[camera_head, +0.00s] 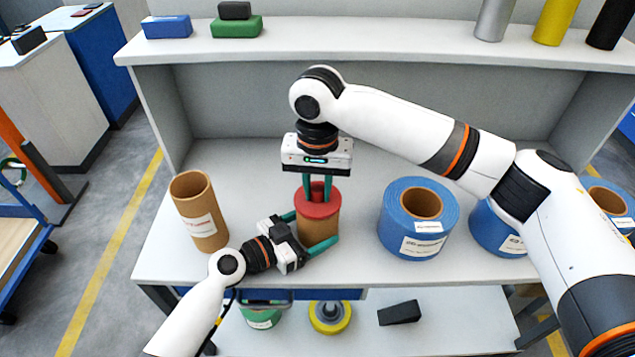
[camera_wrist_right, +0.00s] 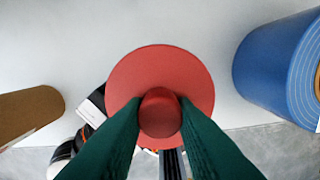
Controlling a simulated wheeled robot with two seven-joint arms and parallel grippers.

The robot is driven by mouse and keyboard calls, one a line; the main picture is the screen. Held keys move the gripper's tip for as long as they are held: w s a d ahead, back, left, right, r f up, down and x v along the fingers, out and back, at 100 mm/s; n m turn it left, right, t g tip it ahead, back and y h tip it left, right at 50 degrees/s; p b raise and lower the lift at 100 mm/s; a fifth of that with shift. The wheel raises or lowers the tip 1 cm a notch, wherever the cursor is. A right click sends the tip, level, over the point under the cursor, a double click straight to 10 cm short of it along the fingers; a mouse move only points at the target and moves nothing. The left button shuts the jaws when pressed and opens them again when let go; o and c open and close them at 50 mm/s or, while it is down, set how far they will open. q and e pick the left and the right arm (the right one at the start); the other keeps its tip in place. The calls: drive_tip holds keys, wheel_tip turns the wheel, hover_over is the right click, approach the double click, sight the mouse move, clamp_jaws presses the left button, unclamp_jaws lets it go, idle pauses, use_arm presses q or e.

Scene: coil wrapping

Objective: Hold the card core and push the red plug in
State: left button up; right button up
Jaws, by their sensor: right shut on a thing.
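The brown card core (camera_head: 318,229) stands upright on the table. The red plug (camera_head: 318,205) covers its top, with its wide round flange at the core's upper end. Whether any gap is left under the flange I cannot tell. My right gripper (camera_head: 317,197) points down from above, its green fingers shut on the plug's knob. The right wrist view shows the plug's round flange (camera_wrist_right: 185,72) and the knob (camera_wrist_right: 160,112) between the fingers. My left gripper (camera_head: 312,228) reaches in low from the left, one finger behind the core and one in front, closed around it.
Another card tube (camera_head: 198,222) stands at the left. A blue coil (camera_head: 400,235) stands close on the right, with more coils beyond, partly behind my right arm. A shelf (camera_head: 330,51) runs above the back. The table's front edge is near the left gripper.

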sight(318, 189)
drive_tip(key=shift+f, duration=0.35)
drive_tip(key=o, duration=1.1)
wheel_tip(318, 189, up, 12)
drive_tip(key=shift+f, duration=0.1)
use_arm(q)
drive_tip(key=o, duration=0.7)
drive_tip(key=shift+o, duration=0.2)
